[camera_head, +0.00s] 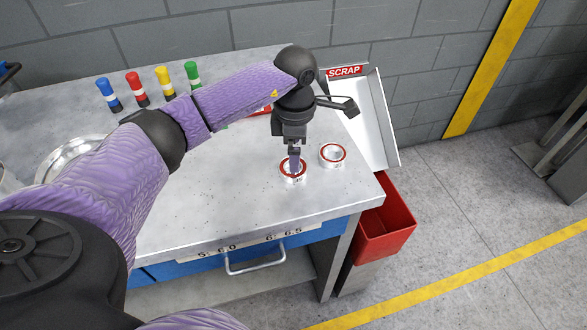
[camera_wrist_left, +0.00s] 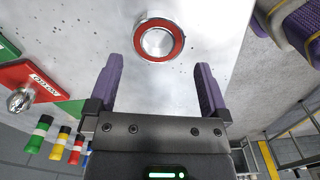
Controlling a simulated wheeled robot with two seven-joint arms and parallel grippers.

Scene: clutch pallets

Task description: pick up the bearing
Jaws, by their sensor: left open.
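Two bearings, each a pale ring with a red band on top, sit on the grey workbench (camera_head: 215,205) near its right end. The nearer bearing (camera_head: 293,179) is directly under my left gripper (camera_head: 294,162), which points down and partly covers it. The other bearing (camera_head: 333,154) stands to the right, clear of the gripper. In the left wrist view, one bearing (camera_wrist_left: 159,41) with a bright metal centre lies just past the fingertips, centred between them. My left gripper (camera_wrist_left: 158,66) is open and empty there. My right gripper is not in view.
A white tray marked SCRAP (camera_head: 378,118) adjoins the right edge, with a red bin (camera_head: 384,220) below. Blue, red, yellow and green capped markers (camera_head: 137,88) stand at the back. A round metal dish (camera_head: 68,155) is at left. The front bench is clear.

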